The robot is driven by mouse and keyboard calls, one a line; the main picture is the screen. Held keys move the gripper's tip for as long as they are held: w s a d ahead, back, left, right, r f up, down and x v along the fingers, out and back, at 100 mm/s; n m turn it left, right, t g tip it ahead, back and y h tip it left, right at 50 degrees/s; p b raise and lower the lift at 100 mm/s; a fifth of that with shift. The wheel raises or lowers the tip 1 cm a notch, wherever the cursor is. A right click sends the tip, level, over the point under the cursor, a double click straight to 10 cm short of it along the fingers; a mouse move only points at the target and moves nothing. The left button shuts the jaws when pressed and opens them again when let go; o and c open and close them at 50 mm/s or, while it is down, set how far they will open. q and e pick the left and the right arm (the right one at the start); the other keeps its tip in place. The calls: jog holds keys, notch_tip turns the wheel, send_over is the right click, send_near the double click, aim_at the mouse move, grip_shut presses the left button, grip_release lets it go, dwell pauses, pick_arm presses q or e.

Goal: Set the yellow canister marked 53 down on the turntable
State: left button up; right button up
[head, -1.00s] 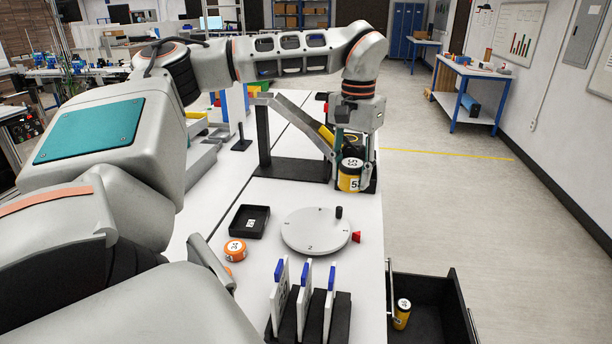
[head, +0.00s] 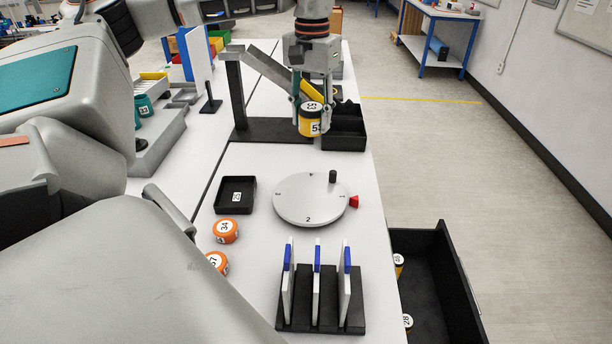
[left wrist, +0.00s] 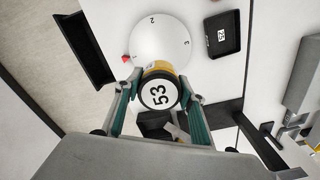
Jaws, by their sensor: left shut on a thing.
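The yellow canister marked 53 (head: 311,122) has a white top and is held upright by my left gripper (head: 312,112). In the left wrist view its lid (left wrist: 159,94) sits between the two fingers (left wrist: 158,100). The canister is in front of the black ramp stand, beyond the turntable in the head view. The round grey turntable (head: 295,205) has numbers on its top, a black peg (head: 332,177) and a red pointer (head: 353,201) at its right side. The turntable (left wrist: 150,45) also shows in the left wrist view, with no canister on it. My right gripper is not in view.
A small black tray (head: 235,195) and two orange canisters (head: 226,231) lie left of the turntable. A black rack (head: 320,315) with upright white plates stands nearer. An open black drawer (head: 432,300) with canisters is at the right. A sloped ramp (head: 265,67) stands behind.

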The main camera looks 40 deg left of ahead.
aim_at(310, 195)
pick_arm(q)
jog(key=shift+d+f, duration=0.1)
jog(key=shift+f, duration=0.75)
notch_tip(310, 195, down, 18)
jog(key=shift+r, duration=0.1)
jog(key=o, duration=0.8)
jog(key=shift+f, duration=0.2)
jog(key=o, duration=0.4)
jog(key=shift+r, duration=0.1)
notch_tip(310, 195, up, 12)
jog(key=shift+r, duration=0.1)
